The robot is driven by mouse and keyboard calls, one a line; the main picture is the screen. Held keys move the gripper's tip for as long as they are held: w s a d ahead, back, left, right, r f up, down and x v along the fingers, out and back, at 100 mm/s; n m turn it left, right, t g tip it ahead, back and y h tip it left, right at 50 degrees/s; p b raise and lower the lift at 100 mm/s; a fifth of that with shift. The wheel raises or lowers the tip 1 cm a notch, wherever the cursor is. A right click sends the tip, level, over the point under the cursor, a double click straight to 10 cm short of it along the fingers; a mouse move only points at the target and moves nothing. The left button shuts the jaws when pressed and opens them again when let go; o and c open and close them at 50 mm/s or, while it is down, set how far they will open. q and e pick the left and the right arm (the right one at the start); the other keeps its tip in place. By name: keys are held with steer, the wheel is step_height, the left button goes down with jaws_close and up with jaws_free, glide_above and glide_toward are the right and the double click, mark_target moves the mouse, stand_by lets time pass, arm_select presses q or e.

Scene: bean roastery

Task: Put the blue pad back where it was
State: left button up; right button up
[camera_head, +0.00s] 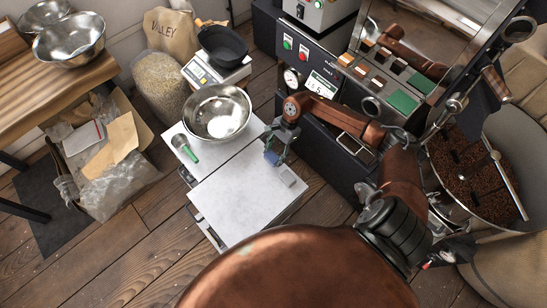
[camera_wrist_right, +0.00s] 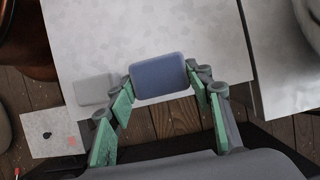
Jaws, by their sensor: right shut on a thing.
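The blue pad (camera_wrist_right: 160,77) is a small rounded block between the green-lined fingers of my right gripper (camera_wrist_right: 163,88) in the wrist view. In the head view my right gripper (camera_head: 273,154) points down over the right edge of the white cart top (camera_head: 235,205), shut on the blue pad (camera_head: 271,158). Whether the pad touches the top I cannot tell. A pale grey pad (camera_head: 288,176) lies beside it on the cart's edge, and also shows left of the blue pad in the wrist view (camera_wrist_right: 95,88). My left gripper is not in view.
A steel bowl (camera_head: 217,112) and a green-handled tool (camera_head: 185,148) are on the cart's far part. A black pan sits on a scale (camera_head: 215,65) behind. The roaster (camera_head: 330,75) stands right of the cart, with a bean-filled cooling tray (camera_head: 470,175). The cart top's near part is clear.

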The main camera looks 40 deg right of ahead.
mark_target(274, 158)
step_height(274, 158, down, 3)
steer(key=shift+r+b, duration=0.1)
steer(key=shift+b, duration=0.25)
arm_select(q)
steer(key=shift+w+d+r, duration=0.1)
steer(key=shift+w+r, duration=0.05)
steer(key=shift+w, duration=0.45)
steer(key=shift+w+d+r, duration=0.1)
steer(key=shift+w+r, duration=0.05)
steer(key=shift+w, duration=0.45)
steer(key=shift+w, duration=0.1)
arm_select(e)
steer(key=shift+f, duration=0.25)
steer(key=o, duration=0.9)
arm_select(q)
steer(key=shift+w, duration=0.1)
arm_select(e)
steer(key=shift+o, duration=0.2)
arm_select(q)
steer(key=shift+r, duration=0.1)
